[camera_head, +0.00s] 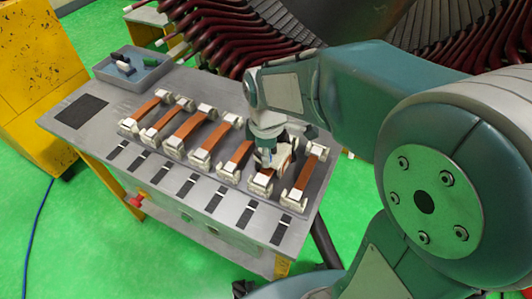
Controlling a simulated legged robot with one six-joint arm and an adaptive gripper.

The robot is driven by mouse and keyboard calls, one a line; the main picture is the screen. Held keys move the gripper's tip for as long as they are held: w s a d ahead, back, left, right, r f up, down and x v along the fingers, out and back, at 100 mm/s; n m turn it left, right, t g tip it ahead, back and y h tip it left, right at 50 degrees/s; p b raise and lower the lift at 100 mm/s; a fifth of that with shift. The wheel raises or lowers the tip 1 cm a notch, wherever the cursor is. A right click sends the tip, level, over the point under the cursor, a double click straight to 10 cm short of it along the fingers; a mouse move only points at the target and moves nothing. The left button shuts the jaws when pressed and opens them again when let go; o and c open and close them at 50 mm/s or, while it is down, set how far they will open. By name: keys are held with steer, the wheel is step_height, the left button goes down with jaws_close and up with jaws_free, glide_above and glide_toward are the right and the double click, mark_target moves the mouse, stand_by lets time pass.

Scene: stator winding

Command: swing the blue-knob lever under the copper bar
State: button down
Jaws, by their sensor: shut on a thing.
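My gripper (270,159) points down over the right part of the grey workbench (190,183). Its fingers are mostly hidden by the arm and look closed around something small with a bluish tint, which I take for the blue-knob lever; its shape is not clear. Several copper bars lie slanted in a row, each on pale end blocks. The bar under my gripper is mostly hidden. One copper bar (240,154) lies just left of my gripper, and another copper bar (306,173) lies to its right. I cannot tell how the lever stands relative to a bar.
A grey bin (131,70) with small items stands at the bench's back left, near a dark pad (80,110). A yellow cabinet (40,80) stands at left. The large stator with dark red coils (215,45) rises behind. The green floor (70,245) is open at front left.

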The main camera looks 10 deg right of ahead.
steer(key=shift+c, duration=2.2)
jaws_free()
steer(key=shift+f, duration=0.1)
